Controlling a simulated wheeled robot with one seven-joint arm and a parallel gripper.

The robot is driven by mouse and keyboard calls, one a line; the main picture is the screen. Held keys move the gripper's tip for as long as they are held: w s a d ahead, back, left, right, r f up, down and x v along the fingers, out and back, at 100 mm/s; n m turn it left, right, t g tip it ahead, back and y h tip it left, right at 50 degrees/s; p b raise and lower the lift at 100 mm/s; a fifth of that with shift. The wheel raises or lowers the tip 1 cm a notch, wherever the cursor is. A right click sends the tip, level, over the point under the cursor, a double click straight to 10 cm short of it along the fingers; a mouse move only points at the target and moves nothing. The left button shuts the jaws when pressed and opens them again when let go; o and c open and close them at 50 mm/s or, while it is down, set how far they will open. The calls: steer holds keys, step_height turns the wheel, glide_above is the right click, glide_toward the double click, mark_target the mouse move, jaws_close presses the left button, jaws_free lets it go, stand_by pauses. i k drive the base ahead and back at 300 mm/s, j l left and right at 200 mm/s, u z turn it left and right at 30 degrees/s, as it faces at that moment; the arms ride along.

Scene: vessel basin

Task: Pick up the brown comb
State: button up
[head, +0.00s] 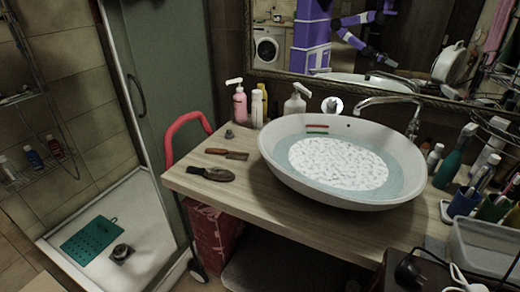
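The brown comb (227,154) lies flat on the wooden counter (262,222), left of the white vessel basin (400,170). A dark hairbrush (211,174), with a brown handle end, lies just in front of the comb, apart from it. Nothing covers the comb. My gripper does not show directly in the head view. A purple arm is reflected in the mirror, but its gripper cannot be made out there.
Pink (240,104) and white (295,104) pump bottles stand behind the comb. A small dark object (229,134) sits nearby. The faucet (390,101) reaches over the basin. Toiletries and a clear bin (482,247) crowd the right. A red handle (183,125) rises at the counter's left edge.

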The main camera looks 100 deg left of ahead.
mark_target(216, 151)
steer(key=u, duration=2.7)
